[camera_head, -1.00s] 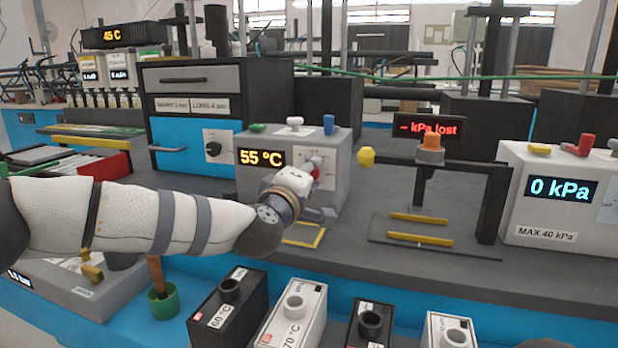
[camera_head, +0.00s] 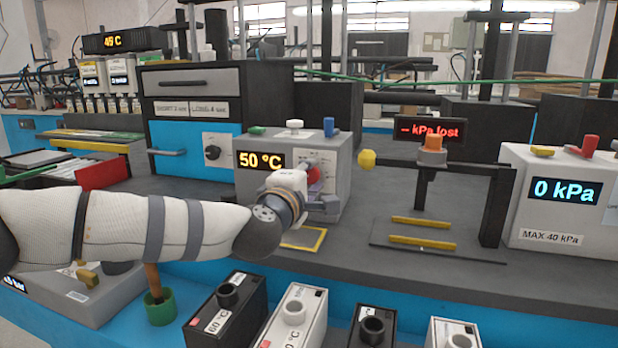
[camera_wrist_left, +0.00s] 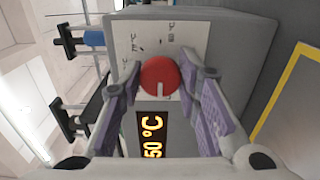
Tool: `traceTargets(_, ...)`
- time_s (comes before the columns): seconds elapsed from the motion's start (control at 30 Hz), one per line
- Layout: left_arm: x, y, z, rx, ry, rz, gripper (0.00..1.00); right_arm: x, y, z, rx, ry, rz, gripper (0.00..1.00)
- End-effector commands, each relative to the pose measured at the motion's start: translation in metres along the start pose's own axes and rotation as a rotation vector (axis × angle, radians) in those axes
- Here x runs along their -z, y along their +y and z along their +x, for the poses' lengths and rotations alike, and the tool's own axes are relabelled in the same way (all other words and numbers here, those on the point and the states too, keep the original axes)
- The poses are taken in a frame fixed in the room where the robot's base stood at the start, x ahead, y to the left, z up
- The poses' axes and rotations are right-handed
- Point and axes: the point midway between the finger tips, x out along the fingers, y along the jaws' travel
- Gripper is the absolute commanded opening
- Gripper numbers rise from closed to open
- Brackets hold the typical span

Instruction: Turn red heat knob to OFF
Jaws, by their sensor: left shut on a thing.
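The red heat knob (camera_head: 313,174) is on the front of a grey box (camera_head: 335,158) whose display (camera_head: 261,160) reads 50 °C. In the left wrist view the knob (camera_wrist_left: 160,76) is a red disc with a pale pointer mark, on a white label plate (camera_wrist_left: 160,45) whose print is too small to read. My left gripper (camera_wrist_left: 160,82) is shut on the knob, one finger on each side. In the head view my left gripper (camera_head: 310,190) partly covers the knob and plate. My right gripper is not in view.
Green, white and blue knobs top the grey box. A yellow-framed pad (camera_head: 303,239) lies in front of it. A black stand (camera_head: 432,168) and a pressure box (camera_head: 560,200) are to the right. Several battery-like blocks (camera_head: 296,317) line the front.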

Motion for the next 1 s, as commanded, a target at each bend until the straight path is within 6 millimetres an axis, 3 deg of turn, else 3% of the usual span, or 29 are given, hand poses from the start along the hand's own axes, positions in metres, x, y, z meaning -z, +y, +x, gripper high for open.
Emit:
traceTargets(0.2,-0.001,-0.002,0.000,0.004,-0.003,-0.002,0.03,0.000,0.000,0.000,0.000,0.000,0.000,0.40)
traceTargets(0.23,-0.001,-0.002,0.000,0.004,-0.003,-0.002,0.37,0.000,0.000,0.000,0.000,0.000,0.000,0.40)
traceTargets(0.3,-0.001,-0.002,0.000,0.004,-0.003,-0.001,0.50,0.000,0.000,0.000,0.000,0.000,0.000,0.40)
traceTargets(0.67,-0.001,0.000,-0.006,0.001,-0.002,0.000,0.50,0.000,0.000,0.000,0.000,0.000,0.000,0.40)
traceTargets(0.77,0.000,0.000,-0.024,0.002,-0.003,0.000,0.50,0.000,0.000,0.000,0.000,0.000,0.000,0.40)
traceTargets(1.0,0.000,0.000,-0.086,0.002,-0.003,-0.001,0.50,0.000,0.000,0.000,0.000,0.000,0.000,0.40)
